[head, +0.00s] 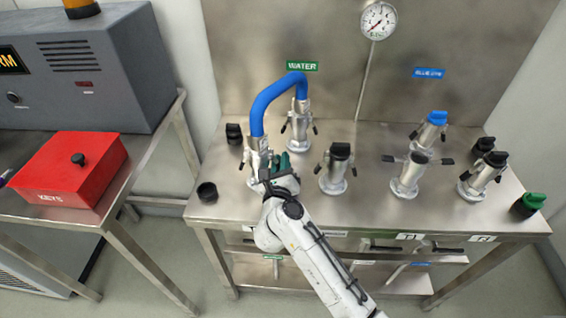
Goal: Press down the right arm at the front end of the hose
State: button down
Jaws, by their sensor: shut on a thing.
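A blue hose (274,92) arches between two metal couplings on the steel table. Its rear end meets the coupling (299,122) under the green WATER label. Its front end meets the front coupling (257,146). My gripper (280,169) is at the right side of this front coupling, with its dark green fingertips close together. It hides the right arm of the front coupling and most of its lower body, so I cannot see how that arm stands. The rear coupling shows its small dark-tipped arms spread to the sides.
Several other couplings stand to the right, among them a black-capped one (337,168) and a blue-capped one (431,130). Loose black caps (207,192) lie at the left edge. A green cap (528,204) is at the right corner. A red KEYS box (70,168) stands on the left table.

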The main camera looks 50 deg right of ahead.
jog(key=shift+a, duration=0.1)
dwell(0.3)
jog(key=c, duration=1.2)
grip_release()
jog(key=shift+w, duration=0.1)
